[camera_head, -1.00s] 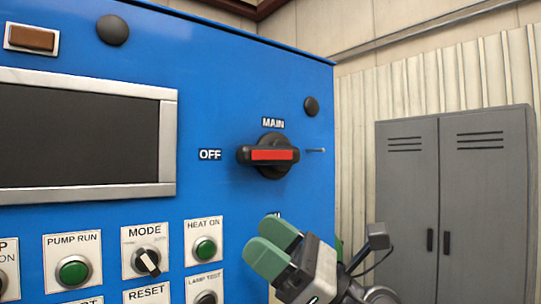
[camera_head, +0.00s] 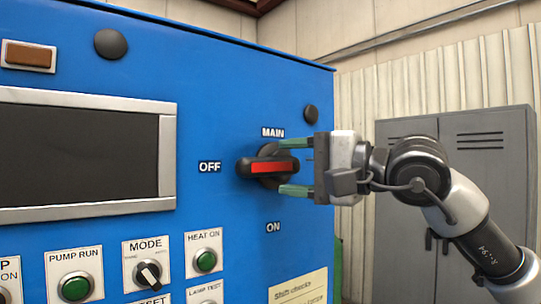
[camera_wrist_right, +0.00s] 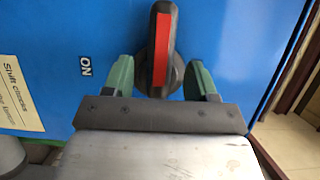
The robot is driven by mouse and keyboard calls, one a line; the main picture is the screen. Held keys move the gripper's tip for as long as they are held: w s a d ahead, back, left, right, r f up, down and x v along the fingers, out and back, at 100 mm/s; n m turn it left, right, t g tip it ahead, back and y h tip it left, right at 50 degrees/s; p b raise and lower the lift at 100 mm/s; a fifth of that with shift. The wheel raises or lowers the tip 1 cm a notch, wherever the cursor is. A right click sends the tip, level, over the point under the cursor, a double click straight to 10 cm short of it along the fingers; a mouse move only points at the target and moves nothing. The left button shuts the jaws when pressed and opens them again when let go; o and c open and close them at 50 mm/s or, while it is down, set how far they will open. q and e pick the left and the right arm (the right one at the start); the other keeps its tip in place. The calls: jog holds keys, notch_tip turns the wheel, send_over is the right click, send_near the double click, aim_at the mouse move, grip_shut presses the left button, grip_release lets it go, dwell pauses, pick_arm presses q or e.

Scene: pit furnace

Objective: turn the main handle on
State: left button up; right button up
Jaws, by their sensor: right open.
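The main handle (camera_head: 268,167) is a black rotary handle with a red stripe, on the blue panel. It lies horizontal, with its left end toward the OFF label (camera_head: 210,167). The ON label (camera_head: 273,227) is below it. My right gripper (camera_head: 290,167) comes in from the right and is open. One green finger is above the handle's right part and one is below it, with gaps. In the right wrist view the handle (camera_wrist_right: 161,50) stands between the two open fingers (camera_wrist_right: 161,82). My left gripper is not in view.
A dark screen (camera_head: 75,155) is on the panel's left. A mode knob (camera_head: 148,273) and green buttons are below. A yellowish note (camera_head: 298,290) is below the ON label. A grey locker (camera_head: 490,150) stands behind my right arm.

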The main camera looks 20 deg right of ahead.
aim_at(279, 167)
jog(key=shift+p+x, duration=0.55)
jog(key=shift+x, duration=1.45)
grip_shut()
